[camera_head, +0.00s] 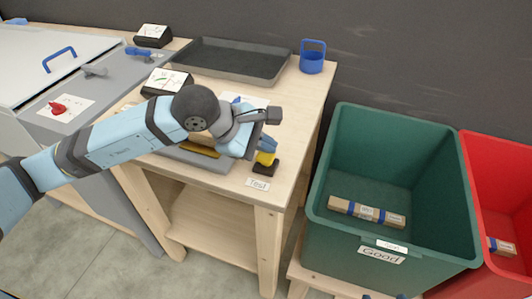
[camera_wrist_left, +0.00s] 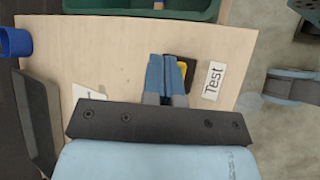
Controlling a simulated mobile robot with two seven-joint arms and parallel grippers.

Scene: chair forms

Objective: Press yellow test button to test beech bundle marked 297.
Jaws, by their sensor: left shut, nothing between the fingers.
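The yellow test button (camera_head: 266,158) sits on a small black base at the front right of the wooden table, beside a "Test" label (camera_head: 258,184). My left gripper (camera_head: 267,145) is shut and empty, its blue fingertips right over the button. In the left wrist view the fingers (camera_wrist_left: 168,73) partly cover the yellow button (camera_wrist_left: 183,77); I cannot tell whether they touch it. My right gripper (camera_wrist_left: 292,84) seems to show at the left wrist view's right edge.
A green bin (camera_head: 335,165) labelled "Good" holds a wooden bundle with blue bands (camera_head: 367,211). A red bin (camera_head: 495,150) right of it holds another bundle (camera_head: 501,246).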

